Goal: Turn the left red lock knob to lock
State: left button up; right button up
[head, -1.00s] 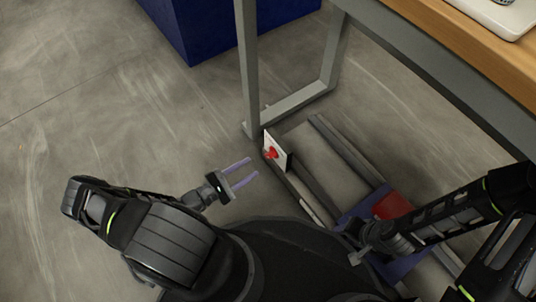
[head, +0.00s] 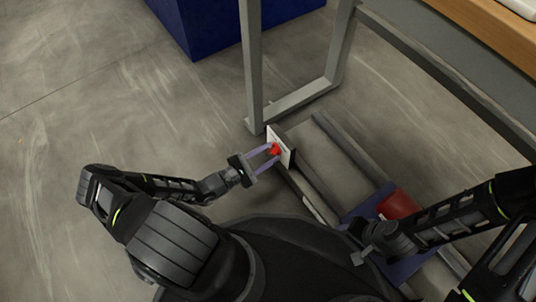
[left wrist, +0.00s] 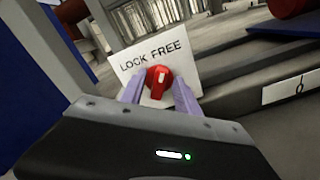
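The red lock knob (head: 275,149) sits on a small white plate (head: 288,157) at the near end of the frame. In the left wrist view the knob (left wrist: 159,82) has a pale mark pointing up, and the plate (left wrist: 190,72) reads "LOCK FREE". The mark points nearer to the word FREE. My left gripper (head: 269,156) is open, its two pale purple fingers on either side of the knob. Whether they touch it I cannot tell. My right gripper (head: 357,243) is low on the right, by the blue part; its fingers are too unclear to judge.
A grey metal leg frame (head: 256,80) stands just behind the plate. Rails (head: 345,145) run to the lower right, with a red cylinder (head: 398,203) on a blue block. A wooden-topped table (head: 490,38) overhangs at upper right. The floor at left is clear.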

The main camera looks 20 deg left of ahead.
pick_arm(q)
grip_shut()
dwell(0.3)
dwell(0.3)
